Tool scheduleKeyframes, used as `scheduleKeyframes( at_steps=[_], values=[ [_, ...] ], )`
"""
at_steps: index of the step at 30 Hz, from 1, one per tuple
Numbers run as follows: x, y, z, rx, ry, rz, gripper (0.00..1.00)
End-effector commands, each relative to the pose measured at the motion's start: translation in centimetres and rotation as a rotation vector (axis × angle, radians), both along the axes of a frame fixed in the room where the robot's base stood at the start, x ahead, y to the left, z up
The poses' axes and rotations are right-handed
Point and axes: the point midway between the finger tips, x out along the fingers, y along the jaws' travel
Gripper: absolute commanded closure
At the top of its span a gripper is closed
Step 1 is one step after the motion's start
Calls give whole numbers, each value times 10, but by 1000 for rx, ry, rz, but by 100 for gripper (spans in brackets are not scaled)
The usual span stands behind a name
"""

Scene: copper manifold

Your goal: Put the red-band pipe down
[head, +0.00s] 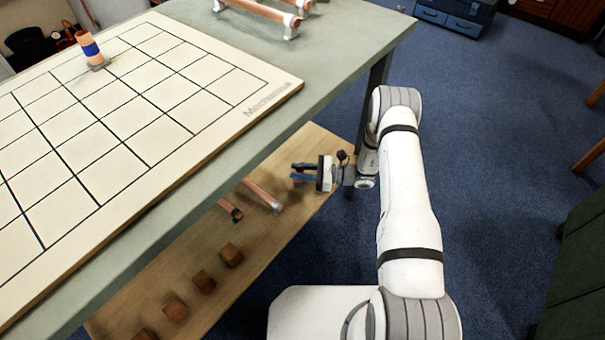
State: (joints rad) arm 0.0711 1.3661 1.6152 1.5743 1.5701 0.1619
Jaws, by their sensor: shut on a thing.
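My gripper (297,176) is over the wooden lower shelf (300,150), beside the table's edge, with its blue fingers pointing left. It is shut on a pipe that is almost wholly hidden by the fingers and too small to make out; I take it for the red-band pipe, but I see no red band. A copper pipe (262,195) lies on the shelf just left of and below the gripper. Another short copper piece with a dark end (231,210) is beside it.
Several brown blocks (231,255) stand along the lower shelf. The green table (330,60) above carries a gridded board (150,115) with an upright blue-band pipe (88,46). A copper pipe rack (265,12) is at the back.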

Motion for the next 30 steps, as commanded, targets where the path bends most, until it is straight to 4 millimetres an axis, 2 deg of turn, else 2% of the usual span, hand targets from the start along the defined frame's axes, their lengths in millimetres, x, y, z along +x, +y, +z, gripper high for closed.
scheduleKeyframes(
  at_steps=[11,12,18,20,30],
  values=[
    [0,0,-6,1,-2,1,100],
    [0,0,-5,0,-2,1,72],
    [0,1,-5,0,-2,1,56],
    [0,1,-5,0,-2,1,53],
    [0,-3,0,0,-1,0,53]
  ],
)
